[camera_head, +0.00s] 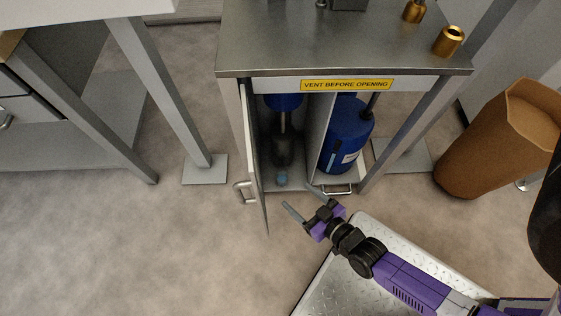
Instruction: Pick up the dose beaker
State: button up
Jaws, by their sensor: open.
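A small pale blue object (282,179), which looks like the dose beaker, stands on the floor of the open cabinet near its front edge. It is too small to make out its shape. My gripper (303,201) is in front of the cabinet opening, below and right of the small object in the picture. Its two fingers are spread apart, point toward the cabinet, and hold nothing. The gripper appears clear of the object.
The cabinet door (253,165) stands open on the left. A divider (318,130) separates a dark cylinder (284,150) from a blue canister (345,140). A metal handle (337,190) is at the right front. A brown bin (490,150) stands right.

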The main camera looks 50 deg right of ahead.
jog(key=w+d+f+m+g+h+b, duration=0.1)
jog(key=w+d+f+b, duration=0.25)
jog(key=f, duration=0.55)
jog(key=w+d+f+m+h+b, duration=0.1)
jog(key=w+d+f+b, duration=0.2)
jog(key=f, duration=0.7)
jog(key=m+g+b, duration=0.1)
jog(key=b, duration=0.6)
send_near(280, 175)
jog(key=w, duration=0.1)
jog(key=w+f, duration=0.1)
jog(key=shift+w+f+h, duration=0.1)
jog(key=shift+w+h, duration=0.2)
jog(key=shift+h, duration=0.1)
jog(key=shift+g, duration=0.3)
jog(key=b+x, duration=0.3)
jog(key=x, duration=0.1)
jog(key=b+x, duration=0.3)
jog(key=shift+d+f, duration=0.35)
jog(key=shift+w+d, duration=0.15)
jog(key=shift+w, duration=0.1)
jog(key=shift+c, duration=0.4)
grip_shut()
